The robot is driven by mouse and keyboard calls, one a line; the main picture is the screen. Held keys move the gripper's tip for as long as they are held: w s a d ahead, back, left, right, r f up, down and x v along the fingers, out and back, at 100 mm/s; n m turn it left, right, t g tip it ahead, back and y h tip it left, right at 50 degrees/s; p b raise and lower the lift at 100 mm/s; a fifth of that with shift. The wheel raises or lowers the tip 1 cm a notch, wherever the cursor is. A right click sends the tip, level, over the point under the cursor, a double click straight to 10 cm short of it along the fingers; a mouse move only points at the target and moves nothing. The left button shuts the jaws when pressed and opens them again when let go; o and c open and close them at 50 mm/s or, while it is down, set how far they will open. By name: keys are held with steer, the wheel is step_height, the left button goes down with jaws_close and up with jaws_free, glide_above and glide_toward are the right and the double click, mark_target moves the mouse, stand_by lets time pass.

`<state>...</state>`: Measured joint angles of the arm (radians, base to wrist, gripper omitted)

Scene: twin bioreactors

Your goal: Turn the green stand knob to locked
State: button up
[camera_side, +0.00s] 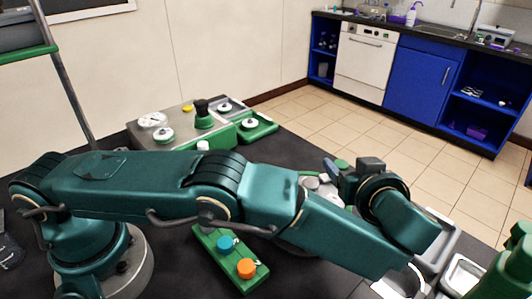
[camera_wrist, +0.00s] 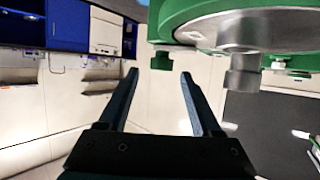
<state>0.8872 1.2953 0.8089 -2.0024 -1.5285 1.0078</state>
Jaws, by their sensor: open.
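My gripper (camera_wrist: 159,77) is open in the wrist view, with its two dark fingers apart and nothing between them. A large green round body (camera_wrist: 245,25) with grey fittings hangs at the upper right of that view. A small green knob-like part (camera_wrist: 162,59) sticks down from it, beyond the fingertips and close to their line; no contact shows. I cannot tell whether this part is the stand knob or how it is set. In the side view, my arm covers much of the middle of the bench, and the fingertips are hard to make out.
A metal-topped green unit (camera_side: 178,125) with several knobs stands at the back of the dark bench. A green block (camera_side: 226,262) with a blue knob (camera_side: 225,242) and an orange knob (camera_side: 246,268) lies in front of my arm. A green object (camera_side: 507,270) stands at the lower right.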

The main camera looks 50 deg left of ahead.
steer(key=s+a+r, duration=0.1)
steer(key=a+r, duration=0.9)
steer(key=a, duration=0.1)
steer(key=shift+s+a+r, duration=0.2)
steer(key=shift+s+a, duration=0.05)
steer(key=shift+s, duration=0.15)
stand_by(0.3)
